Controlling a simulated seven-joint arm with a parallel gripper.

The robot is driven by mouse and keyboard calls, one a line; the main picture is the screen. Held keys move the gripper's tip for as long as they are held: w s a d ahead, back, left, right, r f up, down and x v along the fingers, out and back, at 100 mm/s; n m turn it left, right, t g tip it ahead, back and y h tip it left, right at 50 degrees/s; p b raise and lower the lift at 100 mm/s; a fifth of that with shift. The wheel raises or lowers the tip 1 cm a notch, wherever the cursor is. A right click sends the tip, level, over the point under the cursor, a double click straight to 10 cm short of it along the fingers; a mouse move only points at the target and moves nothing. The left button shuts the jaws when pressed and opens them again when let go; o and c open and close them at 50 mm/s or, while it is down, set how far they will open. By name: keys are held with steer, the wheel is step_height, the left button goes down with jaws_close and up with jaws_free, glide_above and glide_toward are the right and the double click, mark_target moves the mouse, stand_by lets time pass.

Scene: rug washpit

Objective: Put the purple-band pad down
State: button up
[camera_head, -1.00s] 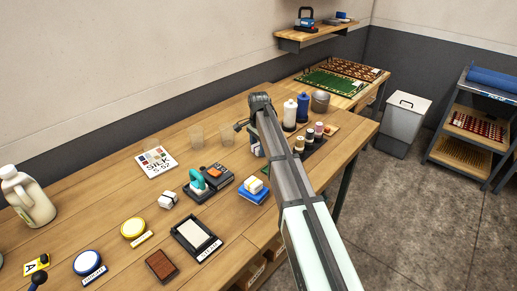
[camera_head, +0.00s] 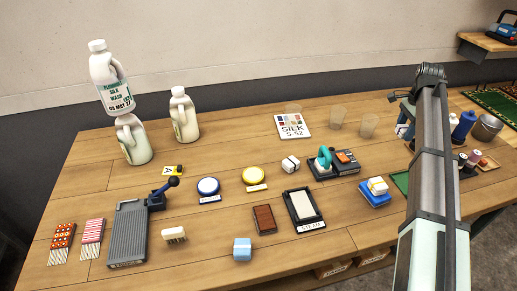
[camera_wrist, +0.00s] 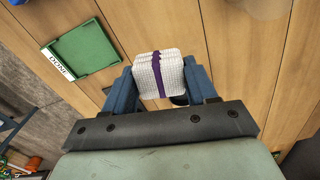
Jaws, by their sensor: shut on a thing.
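The purple-band pad (camera_wrist: 146,78) is a white waffle-textured pad with a purple band around its middle. My gripper (camera_wrist: 159,80) is shut on it, one blue finger at each side, and holds it over the wooden table. I cannot tell how high it is. A green tray (camera_wrist: 82,46) labelled DONE lies to the upper left in the wrist view, apart from the pad, and looks empty. In the head view my arm covers part of the green tray (camera_head: 400,181), and the pad is hard to make out.
White jugs (camera_head: 184,118) stand farther left. Bare wood surrounds the pad.

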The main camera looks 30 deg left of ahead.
steer(key=s+a+n, duration=0.2)
steer(key=s+a, duration=0.2)
steer(key=a, duration=1.1)
glide_above(207, 162)
steer(key=shift+a+f, duration=0.15)
steer(key=shift+f, duration=4.7)
steer(key=shift+f, duration=0.1)
steer(key=o, duration=1)
